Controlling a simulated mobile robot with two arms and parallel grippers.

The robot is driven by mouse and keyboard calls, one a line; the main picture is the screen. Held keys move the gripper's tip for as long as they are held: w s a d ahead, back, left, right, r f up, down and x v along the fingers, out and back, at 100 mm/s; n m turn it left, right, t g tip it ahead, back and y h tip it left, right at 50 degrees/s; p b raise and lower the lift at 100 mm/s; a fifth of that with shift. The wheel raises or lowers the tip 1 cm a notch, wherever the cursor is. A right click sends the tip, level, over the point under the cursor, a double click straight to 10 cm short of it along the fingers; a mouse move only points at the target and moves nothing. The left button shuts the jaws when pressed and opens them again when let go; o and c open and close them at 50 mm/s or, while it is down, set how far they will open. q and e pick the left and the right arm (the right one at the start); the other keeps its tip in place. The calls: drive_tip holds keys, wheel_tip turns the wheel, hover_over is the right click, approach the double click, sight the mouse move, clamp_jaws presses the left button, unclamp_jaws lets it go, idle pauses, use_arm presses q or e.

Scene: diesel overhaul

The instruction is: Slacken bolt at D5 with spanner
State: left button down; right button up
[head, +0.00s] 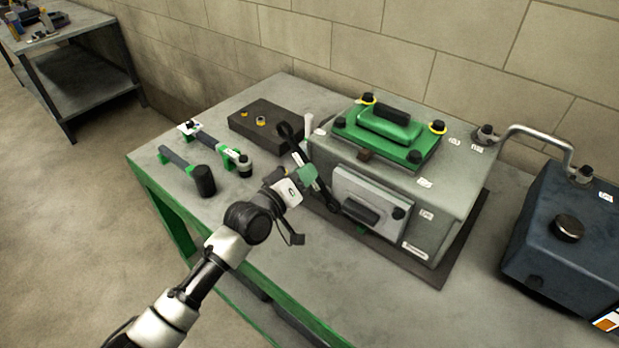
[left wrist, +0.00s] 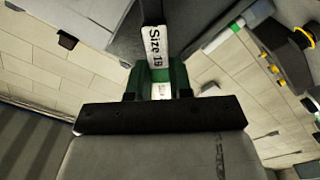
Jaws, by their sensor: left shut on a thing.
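My left gripper (head: 303,178) reaches in front of the left end of the grey engine block (head: 455,205). It is shut on a dark spanner (head: 325,193) with a white label. The spanner slants from an upper end over the bench to a lower end near the left edge of the grey side cover (head: 372,185). In the left wrist view, the spanner's label (left wrist: 157,48) reads "Size 19" between the green fingers (left wrist: 158,88). A bolt (head: 398,213) shows at the cover's right side. I cannot read which bolt is D5, nor tell whether the spanner touches one. My right gripper is out of view.
A green top cover (head: 345,128) with bolts, some yellow-ringed, sits on the block. A mallet (head: 204,181), another tool (head: 222,147) and a dark plate (head: 250,128) lie left on the bench. A pipe (head: 540,131) leads to a blue-grey box (head: 555,255) at right.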

use_arm(q)
drive_tip(key=shift+w+a+f+n, duration=0.1)
drive_tip(key=shift+w+a+n, duration=0.1)
drive_tip(key=shift+a+n, duration=0.1)
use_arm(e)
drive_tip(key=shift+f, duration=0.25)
use_arm(q)
drive_tip(key=shift+f, duration=0.1)
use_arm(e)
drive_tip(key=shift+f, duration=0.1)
use_arm(q)
drive_tip(key=f+n+b, duration=0.1)
drive_tip(key=n, duration=0.1)
drive_tip(key=w+a+f+n+b, duration=0.1)
drive_tip(key=f+n+b, duration=0.3)
drive_tip(key=shift+w+a, duration=0.15)
drive_tip(key=shift+a, duration=0.25)
drive_tip(key=shift+w+f+n, duration=0.1)
drive_tip(key=shift+f+n, duration=0.05)
drive_tip(key=shift+n, duration=0.35)
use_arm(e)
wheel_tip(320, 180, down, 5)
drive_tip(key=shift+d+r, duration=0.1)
